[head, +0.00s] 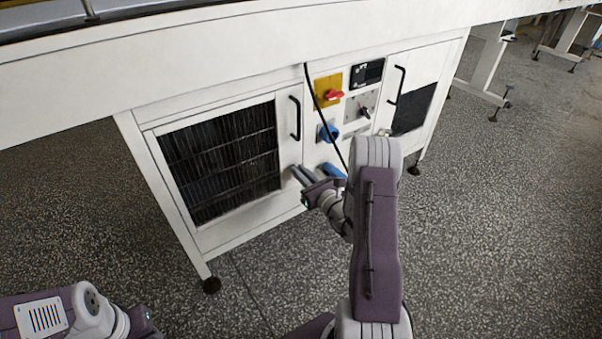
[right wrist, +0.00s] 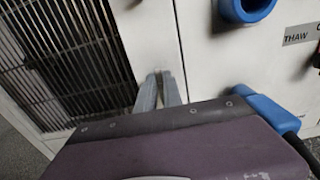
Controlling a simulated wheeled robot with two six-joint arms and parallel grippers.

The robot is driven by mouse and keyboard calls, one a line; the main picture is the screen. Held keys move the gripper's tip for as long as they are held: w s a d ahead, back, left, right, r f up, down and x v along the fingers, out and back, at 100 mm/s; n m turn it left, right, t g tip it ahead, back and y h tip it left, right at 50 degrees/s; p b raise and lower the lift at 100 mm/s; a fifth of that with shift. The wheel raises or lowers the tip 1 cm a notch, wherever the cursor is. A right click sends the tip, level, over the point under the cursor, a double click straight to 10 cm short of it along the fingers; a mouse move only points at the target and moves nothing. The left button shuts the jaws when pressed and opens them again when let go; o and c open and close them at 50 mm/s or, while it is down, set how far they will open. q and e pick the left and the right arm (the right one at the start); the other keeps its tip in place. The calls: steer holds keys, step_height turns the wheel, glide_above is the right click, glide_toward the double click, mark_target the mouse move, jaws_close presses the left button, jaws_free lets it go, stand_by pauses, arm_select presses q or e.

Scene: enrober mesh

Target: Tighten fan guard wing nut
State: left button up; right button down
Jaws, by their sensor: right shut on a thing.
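The fan guard (head: 220,160) is a dark grille with bars in a white door on the left of the cabinet, also at the left of the right wrist view (right wrist: 70,60). My right gripper (head: 296,172) reaches the white strip just right of the guard, below the black door handle. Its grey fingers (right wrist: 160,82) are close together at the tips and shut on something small. The wing nut is hidden at the fingertips. My left arm lies at the bottom left, and a purple end part (head: 142,319) shows, but no fingers.
A black door handle (head: 296,118), a yellow plate with a red switch (head: 333,95) and a blue round fitting (head: 328,133) are nearby. A black cable (head: 318,100) hangs in front. The floor is clear.

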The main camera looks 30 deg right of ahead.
steer(key=shift+d+f+m+p, duration=0.25)
steer(key=shift+m+p, duration=1.7)
steer(key=shift+m, duration=1)
steer(key=shift+d+f+m+p, duration=0.3)
steer(key=shift+m+p, duration=1.65)
steer(key=shift+m, duration=1.05)
steer(key=shift+d+f+m+p, duration=0.25)
steer(key=shift+m+p, duration=1.7)
steer(key=shift+m, duration=1)
steer(key=c, duration=1.5)
jaws_free()
